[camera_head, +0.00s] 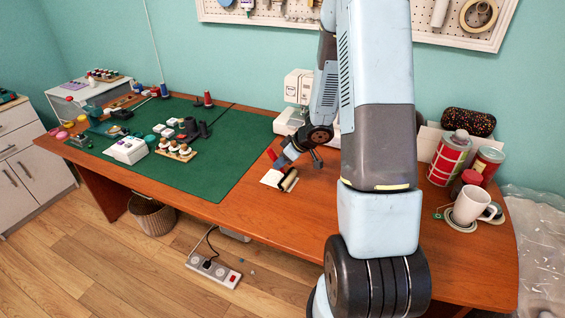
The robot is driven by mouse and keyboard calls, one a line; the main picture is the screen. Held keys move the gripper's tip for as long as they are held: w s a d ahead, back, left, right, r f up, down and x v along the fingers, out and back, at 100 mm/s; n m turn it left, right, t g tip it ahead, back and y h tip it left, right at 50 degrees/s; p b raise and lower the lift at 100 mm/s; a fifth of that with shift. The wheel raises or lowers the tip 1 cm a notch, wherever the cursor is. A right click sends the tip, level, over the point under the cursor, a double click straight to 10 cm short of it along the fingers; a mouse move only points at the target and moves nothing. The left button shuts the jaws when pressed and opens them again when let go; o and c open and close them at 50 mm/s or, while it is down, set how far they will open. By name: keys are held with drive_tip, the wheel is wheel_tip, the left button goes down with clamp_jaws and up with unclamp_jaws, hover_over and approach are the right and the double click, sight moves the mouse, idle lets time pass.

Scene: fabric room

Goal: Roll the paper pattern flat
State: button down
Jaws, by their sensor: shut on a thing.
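A small pale paper pattern (270,179) lies on the brown table, just right of the green mat's edge. A small roller (289,180) with a dark and cream body is at the paper's right side. I cannot tell whether it presses on the paper or sits just above it. My gripper (282,160) reaches down from the right behind the paper and is shut on the roller, apparently by its handle. The fingertips are small, and the grip is partly hidden.
A green mat (235,150) covers the table's left and middle, with several sewing items on its left part. A white sewing machine (297,88) stands behind my gripper. A white mug (470,204) and red containers (448,158) stand at right. The wood before the paper is clear.

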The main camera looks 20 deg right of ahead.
sight(275, 154)
drive_tip(key=shift+w+a, duration=0.1)
drive_tip(key=shift+w, duration=0.05)
drive_tip(key=shift+w+a+f, duration=0.15)
drive_tip(key=shift+w+a, duration=0.35)
drive_tip(key=shift+w, duration=0.05)
drive_tip(key=shift+w+a, duration=0.1)
drive_tip(key=shift+a, duration=0.05)
idle(0.3)
drive_tip(key=shift+w+a, duration=0.5)
drive_tip(key=shift+w, duration=0.1)
drive_tip(key=shift+w, duration=0.1)
drive_tip(key=shift+w+a, duration=0.55)
drive_tip(key=shift+a, duration=0.05)
